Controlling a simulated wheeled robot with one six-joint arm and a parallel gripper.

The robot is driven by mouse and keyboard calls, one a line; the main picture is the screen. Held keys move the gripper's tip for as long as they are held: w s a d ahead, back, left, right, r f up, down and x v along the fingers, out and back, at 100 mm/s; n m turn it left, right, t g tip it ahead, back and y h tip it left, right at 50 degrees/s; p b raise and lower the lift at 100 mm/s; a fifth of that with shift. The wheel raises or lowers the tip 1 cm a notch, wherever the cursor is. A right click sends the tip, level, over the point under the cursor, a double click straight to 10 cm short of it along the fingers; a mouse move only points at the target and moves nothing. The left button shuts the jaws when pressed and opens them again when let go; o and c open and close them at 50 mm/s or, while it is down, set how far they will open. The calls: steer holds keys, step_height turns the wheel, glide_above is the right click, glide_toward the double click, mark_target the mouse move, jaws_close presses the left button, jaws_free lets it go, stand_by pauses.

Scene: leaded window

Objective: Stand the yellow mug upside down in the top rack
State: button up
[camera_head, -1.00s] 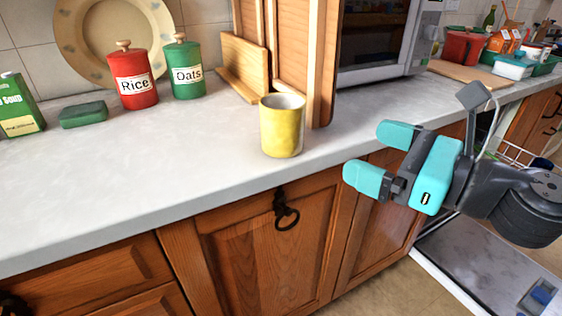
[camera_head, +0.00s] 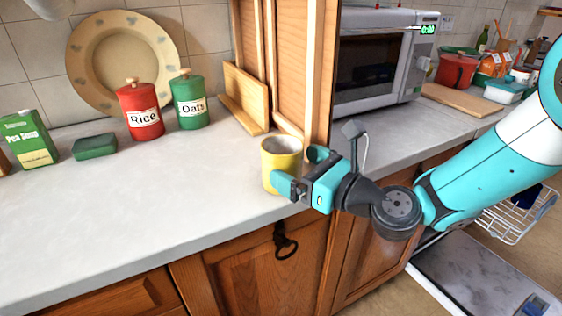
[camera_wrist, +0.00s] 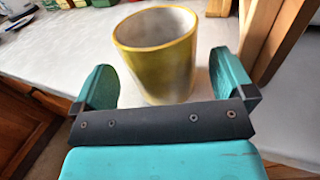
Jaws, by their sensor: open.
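The yellow mug (camera_head: 281,160) stands upright, mouth up, on the countertop near its front edge, beside a wooden cabinet side. My gripper (camera_head: 300,170) is open right at the mug, coming from the right. In the wrist view the mug (camera_wrist: 157,62) is ahead of and partly between the two teal fingers (camera_wrist: 163,88), with gaps on both sides. No handle shows. A white wire rack (camera_head: 512,218) shows at the lower right, by the open dishwasher door (camera_head: 470,270); I cannot tell which rack it is.
The wooden cabinet side (camera_head: 318,75) stands close behind the mug. A red Rice canister (camera_head: 140,112), a green Oats canister (camera_head: 188,102), a green sponge (camera_head: 95,146) and a Pea Soup carton (camera_head: 29,140) are at the back left. The countertop (camera_head: 150,205) is clear at the front left.

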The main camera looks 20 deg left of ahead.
steer(key=p+x, duration=0.1)
steer(key=x, duration=0.3)
steer(key=shift+a+f, duration=0.1)
steer(key=c, duration=1.1)
